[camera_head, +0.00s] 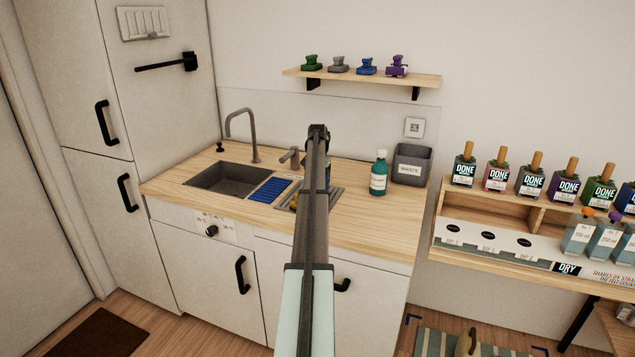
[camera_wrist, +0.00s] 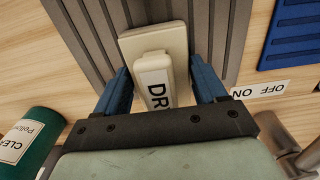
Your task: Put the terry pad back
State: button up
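A cream block with a raised grip and a label reading "DR" (camera_wrist: 152,47), which I take to be the terry pad, lies on a grey ridged draining board (camera_wrist: 88,30). The rest of its label is hidden. My gripper (camera_wrist: 164,88) is open, its two blue fingers on either side of the raised grip, with gaps showing. In the head view my arm hides most of the gripper and the pad. The grey draining board (camera_head: 335,196) shows there beside my arm, on the wooden counter. A "DRY" label (camera_head: 568,267) is on the front of the stand at right.
A blue ridged mat (camera_head: 270,190) lies between the sink (camera_head: 230,178) and the draining board. A green bottle (camera_head: 378,175) and a grey waste bin (camera_head: 411,165) stand to the right. The tap (camera_head: 243,135) rises behind the sink. Bottles line the right-hand stand. The front right counter is clear.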

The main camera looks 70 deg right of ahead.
jog(key=o, duration=0.4)
jog(key=shift+r, duration=0.1)
notch_tip(320, 180, up, 12)
jog(key=shift+f, duration=0.1)
jog(key=shift+r, duration=0.2)
jog(key=shift+a, duration=0.1)
dwell(0.7)
